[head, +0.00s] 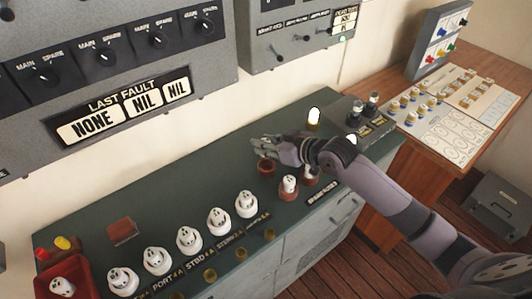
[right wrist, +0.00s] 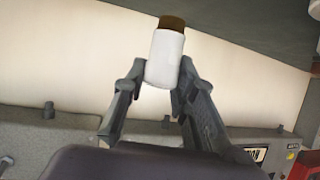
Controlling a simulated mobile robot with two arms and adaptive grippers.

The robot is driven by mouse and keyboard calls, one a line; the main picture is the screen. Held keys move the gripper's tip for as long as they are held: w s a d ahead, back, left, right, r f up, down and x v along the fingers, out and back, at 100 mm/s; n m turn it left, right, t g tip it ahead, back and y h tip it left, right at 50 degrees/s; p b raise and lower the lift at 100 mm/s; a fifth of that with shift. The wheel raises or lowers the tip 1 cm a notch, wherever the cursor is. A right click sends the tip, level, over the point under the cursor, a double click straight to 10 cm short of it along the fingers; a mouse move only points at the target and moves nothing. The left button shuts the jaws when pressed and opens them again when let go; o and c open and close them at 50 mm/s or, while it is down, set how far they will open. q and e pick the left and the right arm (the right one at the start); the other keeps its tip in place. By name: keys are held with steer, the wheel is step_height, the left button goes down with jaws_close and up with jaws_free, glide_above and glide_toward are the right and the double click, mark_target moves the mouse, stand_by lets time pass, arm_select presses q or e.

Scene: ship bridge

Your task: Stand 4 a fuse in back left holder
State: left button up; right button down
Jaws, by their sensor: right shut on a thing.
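My right gripper (head: 258,147) reaches in from the right over the green bench top (head: 150,205). In the right wrist view its fingers (right wrist: 158,85) are shut on a white cylindrical fuse (right wrist: 165,58) with a brown end. I cannot clearly make out this fuse in the head view. Just below the gripper is a reddish-brown round holder (head: 266,168) that looks empty. A white fuse (head: 289,183) stands upright in a brown holder in front of it. Another white fuse (head: 310,172) is partly hidden by my right arm. My left gripper is not in view.
A red tray (head: 62,285) is at front left, a brown block (head: 121,231) behind the row.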

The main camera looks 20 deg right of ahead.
steer(key=shift+f, duration=0.65)
step_height(320, 180, down, 3)
steer(key=shift+s+f, duration=0.1)
steer(key=shift+f, duration=0.1)
steer(key=shift+s+f, duration=0.1)
steer(key=shift+f, duration=0.15)
steer(key=c, duration=1.4)
jaws_free()
steer(key=shift+w, duration=0.2)
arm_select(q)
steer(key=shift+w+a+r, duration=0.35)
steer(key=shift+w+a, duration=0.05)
arm_select(e)
steer(key=shift+o, duration=0.4)
steer(key=shift+s, duration=0.1)
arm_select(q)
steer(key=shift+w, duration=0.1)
